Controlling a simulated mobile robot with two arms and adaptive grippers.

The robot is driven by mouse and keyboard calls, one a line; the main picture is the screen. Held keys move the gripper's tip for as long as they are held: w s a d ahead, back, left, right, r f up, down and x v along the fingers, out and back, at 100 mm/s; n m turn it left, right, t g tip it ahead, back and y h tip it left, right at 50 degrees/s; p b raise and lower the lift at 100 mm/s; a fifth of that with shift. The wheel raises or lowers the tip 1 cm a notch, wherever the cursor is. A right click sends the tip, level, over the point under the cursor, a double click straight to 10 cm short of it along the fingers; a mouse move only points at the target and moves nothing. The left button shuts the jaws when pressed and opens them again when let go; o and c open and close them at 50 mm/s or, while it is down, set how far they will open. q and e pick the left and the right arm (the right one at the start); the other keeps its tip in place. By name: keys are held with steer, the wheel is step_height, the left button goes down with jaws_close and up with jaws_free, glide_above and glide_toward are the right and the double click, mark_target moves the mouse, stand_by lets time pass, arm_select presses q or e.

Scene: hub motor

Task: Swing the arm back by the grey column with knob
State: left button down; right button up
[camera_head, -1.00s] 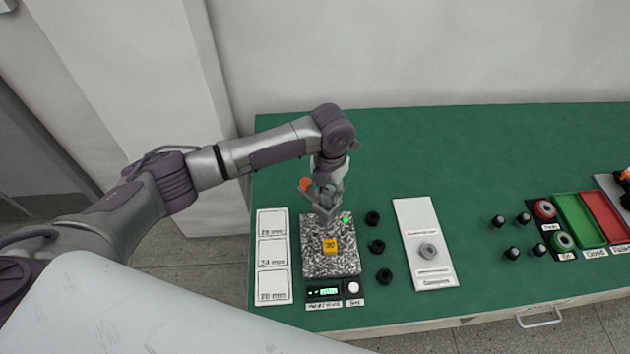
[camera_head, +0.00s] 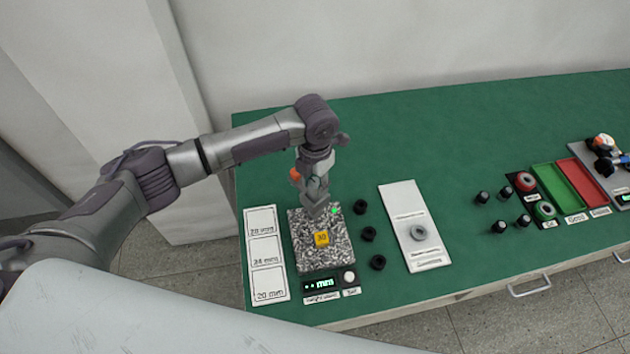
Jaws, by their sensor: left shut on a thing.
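A speckled granite height stand (camera_head: 325,252) stands at the left part of the green bench, with a yellow block (camera_head: 321,239) marked 30 on it. My left gripper (camera_head: 316,203) points down over the stand's back edge and is shut on the grey column with knob, which it mostly hides. An orange round part (camera_head: 295,175) shows just left of the gripper, and a small green light (camera_head: 334,210) to its right. My right gripper is not in view.
A height display (camera_head: 322,284) sits at the stand's front. White label cards (camera_head: 266,254) lie to its left, black rings (camera_head: 368,234) to its right, then a white plate with a grey ring (camera_head: 418,232). Green (camera_head: 556,188) and red (camera_head: 583,180) trays stand far right. The bench's back middle is clear.

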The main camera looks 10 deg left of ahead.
arm_select(q)
steer(key=c, duration=0.7)
jaws_free()
step_height(320, 180, up, 12)
